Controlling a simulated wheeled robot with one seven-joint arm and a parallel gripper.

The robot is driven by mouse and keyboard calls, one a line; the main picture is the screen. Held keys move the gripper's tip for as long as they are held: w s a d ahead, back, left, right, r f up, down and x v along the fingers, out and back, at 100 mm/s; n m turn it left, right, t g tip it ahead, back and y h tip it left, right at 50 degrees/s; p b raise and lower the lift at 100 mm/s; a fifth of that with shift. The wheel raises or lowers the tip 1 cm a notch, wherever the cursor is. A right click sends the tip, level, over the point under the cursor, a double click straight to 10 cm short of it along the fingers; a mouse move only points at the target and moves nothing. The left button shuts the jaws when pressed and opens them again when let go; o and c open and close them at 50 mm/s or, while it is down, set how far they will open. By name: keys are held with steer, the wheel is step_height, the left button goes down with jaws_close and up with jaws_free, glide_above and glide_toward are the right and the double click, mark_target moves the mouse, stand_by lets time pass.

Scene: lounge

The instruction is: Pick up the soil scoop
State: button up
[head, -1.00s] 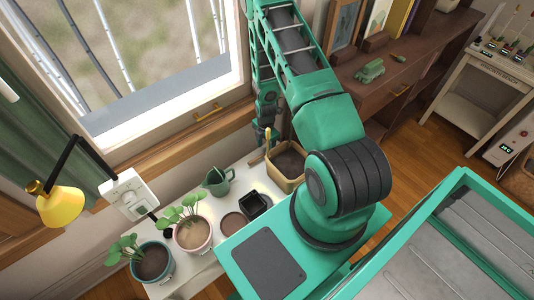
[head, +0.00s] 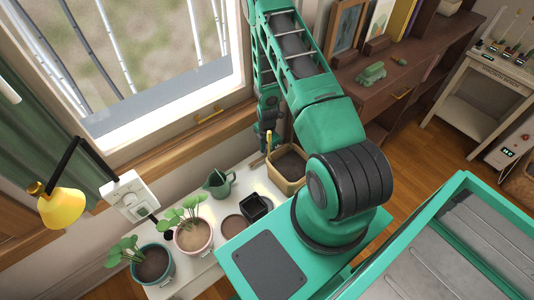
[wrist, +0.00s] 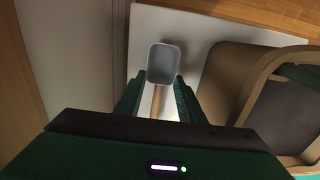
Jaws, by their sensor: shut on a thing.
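The soil scoop shows in the wrist view as a pale grey scoop head (wrist: 164,64) with a wooden handle running back between my fingers. My gripper (wrist: 159,98) is shut on the handle, one green finger on each side. In the head view my gripper (head: 264,138) is at the back of the white table, just behind and left of the tan soil box. A yellowish piece of the scoop's handle (head: 268,141) shows there; the scoop head is hidden. I cannot tell whether the scoop touches the table.
The tan soil box (head: 287,181) is close to my gripper's right. The window wall is close behind.

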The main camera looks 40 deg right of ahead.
step_height(320, 180, up, 12)
steer(key=a, duration=1.8)
steer(key=shift+f, duration=0.15)
